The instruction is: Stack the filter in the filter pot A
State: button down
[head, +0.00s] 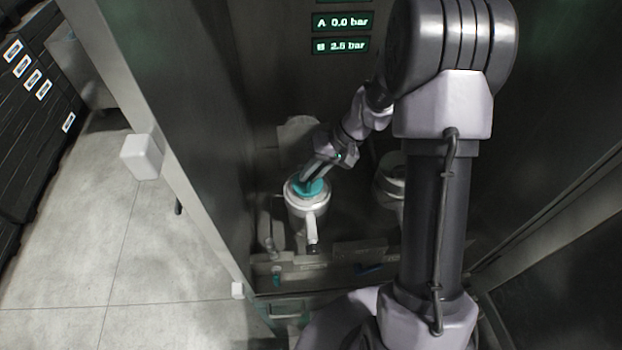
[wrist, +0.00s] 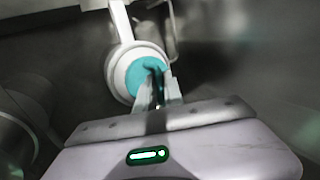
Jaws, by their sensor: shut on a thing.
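My gripper (head: 312,182) is shut on the teal filter (head: 318,191). It points down at the mouth of the white round filter pot (head: 298,208) on the left. In the wrist view the fingers (wrist: 156,92) hold the teal filter (wrist: 142,72), which lies within the white rim of the pot (wrist: 114,74). Its depth in the pot cannot be told. No letter shows on this pot. A second pale pot (head: 391,173) stands to the right, partly behind my arm.
Displays above read A 0.0 bar (head: 343,21) and B 2.5 bar (head: 341,46). Dark cabinet walls (head: 205,110) enclose the pots closely. A small teal item (head: 368,268) lies at the front ledge. Open floor (head: 95,200) and black crates (head: 32,110) are on the left.

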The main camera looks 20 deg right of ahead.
aim_at(308, 195)
notch_tip(308, 195, down, 3)
jog(key=shift+w+r, duration=0.1)
jog(key=shift+w, duration=0.05)
jog(key=shift+f+b, duration=0.35)
jog(key=shift+b, duration=0.1)
jog(key=c, duration=1.5)
grip_release()
jog(key=shift+r, duration=0.1)
jog(key=shift+o, duration=0.2)
